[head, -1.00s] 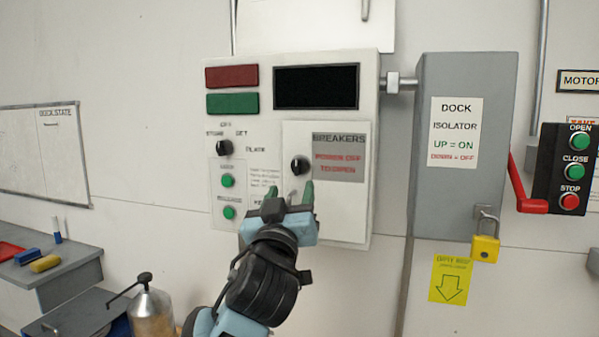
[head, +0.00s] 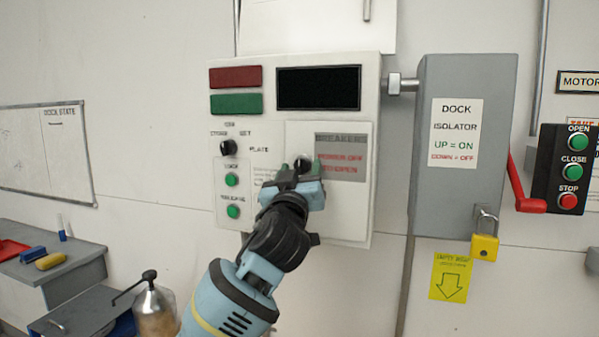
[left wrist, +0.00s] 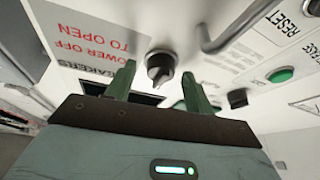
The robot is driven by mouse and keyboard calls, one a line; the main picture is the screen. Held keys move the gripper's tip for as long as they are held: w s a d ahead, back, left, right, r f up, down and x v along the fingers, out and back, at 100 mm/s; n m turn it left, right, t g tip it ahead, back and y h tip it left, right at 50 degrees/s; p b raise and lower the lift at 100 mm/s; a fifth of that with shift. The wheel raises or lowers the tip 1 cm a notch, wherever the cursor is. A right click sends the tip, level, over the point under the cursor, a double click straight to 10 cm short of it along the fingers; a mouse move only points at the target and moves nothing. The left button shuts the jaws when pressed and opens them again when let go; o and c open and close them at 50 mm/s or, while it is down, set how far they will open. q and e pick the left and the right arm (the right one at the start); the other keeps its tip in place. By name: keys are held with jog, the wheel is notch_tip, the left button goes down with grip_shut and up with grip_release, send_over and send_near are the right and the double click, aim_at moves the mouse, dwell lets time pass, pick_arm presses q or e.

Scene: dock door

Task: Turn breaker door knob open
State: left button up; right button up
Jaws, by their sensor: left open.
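The breaker door (head: 345,205) is a pale panel on the white control box, with a grey label reading BREAKERS, POWER OFF TO OPEN. Its black knob (head: 303,164) is at the label's left edge, partly hidden by my left gripper (head: 298,172). In the left wrist view the knob (left wrist: 160,66) shows beyond and between the two green fingertips of my left gripper (left wrist: 157,85). The fingers are apart and nothing is between them. I cannot tell whether the knob is touched. The door looks closed. My right gripper is not in view.
A selector knob (head: 228,147) and green buttons (head: 231,180) sit left of the door. The grey dock isolator box (head: 465,110) with red lever (head: 516,185) and yellow padlock (head: 485,246) is at right. A grey bench (head: 75,265) stands low at left.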

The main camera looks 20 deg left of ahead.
pick_arm(q)
jog(key=c, duration=1)
jog(key=shift+o, duration=0.2)
jog(key=shift+m, duration=0.4)
jog(key=m+h, duration=0.1)
jog(key=m, duration=0.1)
jog(key=m+h, duration=0.2)
jog(key=m, duration=0.1)
jog(key=shift+a+h, duration=0.2)
jog(key=shift+h, duration=0.1)
jog(key=m+h, duration=0.1)
jog(key=m, duration=0.2)
jog(key=m+h, duration=0.2)
jog(key=m, duration=0.2)
jog(key=shift+a, duration=0.15)
jog(key=m+g+h, duration=0.1)
jog(key=m, duration=0.1)
jog(key=m+h, duration=0.1)
jog(key=m, duration=0.2)
jog(key=m+g+h, duration=0.1)
jog(key=m, duration=0.1)
jog(key=shift+a+r+g, duration=0.15)
jog(key=shift+a+g, duration=0.05)
jog(key=shift+g, duration=0.1)
jog(key=shift+m+g+h, duration=0.4)
jog(key=shift+m+g, duration=0.4)
jog(key=shift+m, duration=1.5)
